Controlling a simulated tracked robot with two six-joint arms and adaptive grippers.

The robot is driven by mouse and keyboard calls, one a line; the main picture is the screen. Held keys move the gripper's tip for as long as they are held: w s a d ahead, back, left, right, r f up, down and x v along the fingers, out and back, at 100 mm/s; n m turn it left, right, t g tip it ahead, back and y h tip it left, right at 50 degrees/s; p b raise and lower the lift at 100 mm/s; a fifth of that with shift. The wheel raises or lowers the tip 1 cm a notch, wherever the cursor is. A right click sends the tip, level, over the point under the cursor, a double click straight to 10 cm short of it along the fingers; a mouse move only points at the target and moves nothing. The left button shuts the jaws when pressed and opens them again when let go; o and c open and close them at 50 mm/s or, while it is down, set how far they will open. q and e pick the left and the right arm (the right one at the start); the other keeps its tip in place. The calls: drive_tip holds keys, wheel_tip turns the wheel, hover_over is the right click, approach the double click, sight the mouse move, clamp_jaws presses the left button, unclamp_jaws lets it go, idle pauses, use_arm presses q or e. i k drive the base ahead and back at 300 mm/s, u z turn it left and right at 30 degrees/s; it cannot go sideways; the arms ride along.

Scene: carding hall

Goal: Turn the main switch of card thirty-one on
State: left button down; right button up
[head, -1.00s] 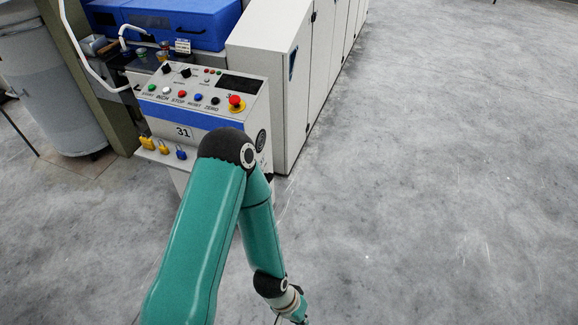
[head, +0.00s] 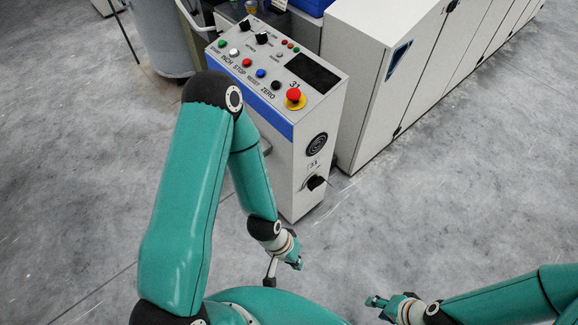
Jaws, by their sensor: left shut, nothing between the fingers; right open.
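Card thirty-one's control console (head: 262,121) stands at upper centre, marked 31. A black rotary switch (head: 316,183) sits low on its right-facing side, below a round dark vent; I take it to be the main switch. Its handle's setting is too small to read. My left gripper (head: 270,280) is shut and empty, in front of the console and below and left of the switch, apart from it. My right gripper (head: 383,315) is open at the bottom edge, farther from the console; its fingers are small and partly hidden.
The console top has several coloured buttons, two black knobs, a dark display (head: 313,73) and a red emergency stop (head: 294,96). White machine cabinets (head: 375,110) stand close on its right. A grey can (head: 160,35) is at upper left. The floor at right is clear.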

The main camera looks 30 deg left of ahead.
sight(314, 182)
drive_tip(key=u, duration=0.4)
drive_tip(key=i, duration=0.9)
drive_tip(key=u, duration=0.6)
drive_tip(key=k, duration=0.8)
drive_tip(key=u, duration=0.2)
drive_tip(key=i, duration=0.85)
drive_tip(key=z, duration=0.1)
